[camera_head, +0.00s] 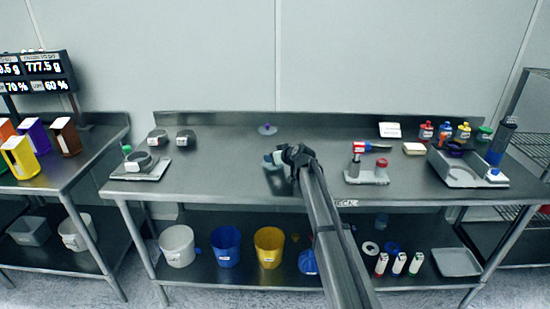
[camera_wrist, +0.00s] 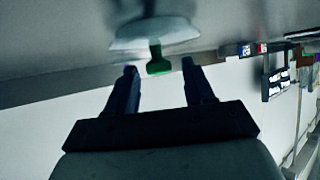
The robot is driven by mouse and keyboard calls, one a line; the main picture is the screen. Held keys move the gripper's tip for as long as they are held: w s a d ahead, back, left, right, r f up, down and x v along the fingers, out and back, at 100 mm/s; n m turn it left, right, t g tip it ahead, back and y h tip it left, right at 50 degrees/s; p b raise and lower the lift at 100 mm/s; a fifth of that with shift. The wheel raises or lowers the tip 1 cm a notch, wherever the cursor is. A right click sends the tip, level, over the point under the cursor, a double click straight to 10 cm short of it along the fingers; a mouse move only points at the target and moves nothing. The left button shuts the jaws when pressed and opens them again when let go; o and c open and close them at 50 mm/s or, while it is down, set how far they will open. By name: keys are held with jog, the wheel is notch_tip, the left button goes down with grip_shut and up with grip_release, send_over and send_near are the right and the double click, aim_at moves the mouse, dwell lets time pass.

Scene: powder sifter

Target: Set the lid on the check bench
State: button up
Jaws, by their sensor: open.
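A pale lid (camera_wrist: 152,36) with a green knob (camera_wrist: 158,62) shows in the wrist view, against the grey metal bench top. My gripper (camera_wrist: 159,67) is open, its two dark fingertips on either side of the knob; I cannot tell if they touch it. In the head view my gripper (camera_head: 284,156) is low over the middle of the check bench (camera_head: 230,165), with the pale lid (camera_head: 277,158) at its tip. The bench's front label ends in "ECK" and my arm hides part of it. A second lid with a purple knob (camera_head: 267,128) lies behind.
A scale (camera_head: 140,168) and two dark round pieces stand at the left. A grey stand (camera_head: 368,178), a tray (camera_head: 465,172) and several coloured bottles stand at the right. Bench top is bare left of my gripper.

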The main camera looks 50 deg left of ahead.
jog(key=v, duration=1.2)
